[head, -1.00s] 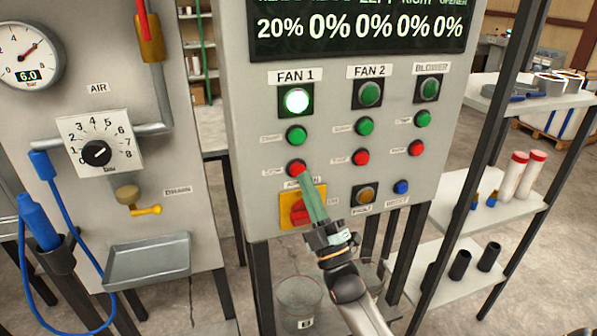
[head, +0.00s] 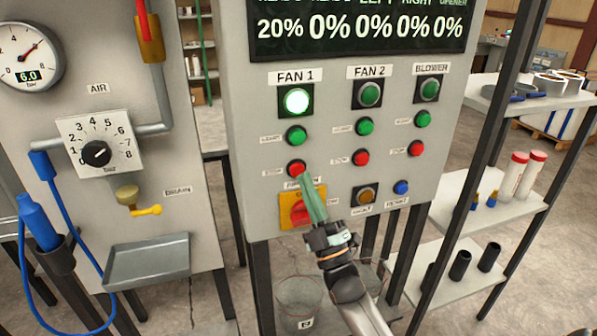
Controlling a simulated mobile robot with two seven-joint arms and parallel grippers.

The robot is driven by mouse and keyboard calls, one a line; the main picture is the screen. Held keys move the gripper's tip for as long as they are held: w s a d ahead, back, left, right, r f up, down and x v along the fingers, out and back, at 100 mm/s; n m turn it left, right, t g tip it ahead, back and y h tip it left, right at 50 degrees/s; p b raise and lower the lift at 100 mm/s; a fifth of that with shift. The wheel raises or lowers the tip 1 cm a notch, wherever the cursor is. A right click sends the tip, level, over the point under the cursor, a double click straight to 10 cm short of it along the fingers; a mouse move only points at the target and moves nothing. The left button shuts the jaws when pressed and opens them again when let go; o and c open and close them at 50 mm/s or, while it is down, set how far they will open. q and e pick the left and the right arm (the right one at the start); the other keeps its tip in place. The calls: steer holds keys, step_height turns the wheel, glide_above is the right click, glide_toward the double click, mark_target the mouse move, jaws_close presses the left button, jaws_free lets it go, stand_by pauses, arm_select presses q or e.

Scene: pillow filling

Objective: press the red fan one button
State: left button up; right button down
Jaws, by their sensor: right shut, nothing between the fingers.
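The red button of fan one (head: 295,168) sits low in the FAN 1 column of the grey control panel (head: 245,190). Above it are the green fan one button (head: 296,135) and the FAN 1 lamp (head: 297,101), which is lit. My right gripper (head: 305,177) comes up from below right with its green fingers shut and empty. Its tips are at the lower right edge of the red button, which still shows mostly uncovered. I cannot tell whether they touch it. My left gripper is not in view.
A red rotary switch on a yellow plate (head: 288,212) lies just below the red button, partly behind my fingers. The FAN 2 red button (head: 361,158) is to the right. A metal tray (head: 147,262) juts out at left. A shelf (head: 500,215) stands at right.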

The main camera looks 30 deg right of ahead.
steer(key=shift+w, duration=0.15)
stand_by(0.5)
steer(key=shift+w+d, duration=0.1)
steer(key=shift+w, duration=0.2)
steer(key=shift+w+d+b, duration=0.1)
steer(key=shift+w+b, duration=0.4)
stand_by(0.6)
steer(key=shift+s, duration=0.1)
steer(key=shift+s+a+p, duration=0.2)
steer(key=shift+s+p, duration=0.3)
steer(key=shift+s, duration=0.35)
steer(key=s+p, duration=0.1)
steer(key=s, duration=0.1)
steer(key=s+a+p, duration=0.1)
steer(key=s, duration=0.2)
steer(key=shift+a, duration=0.1)
stand_by(0.3)
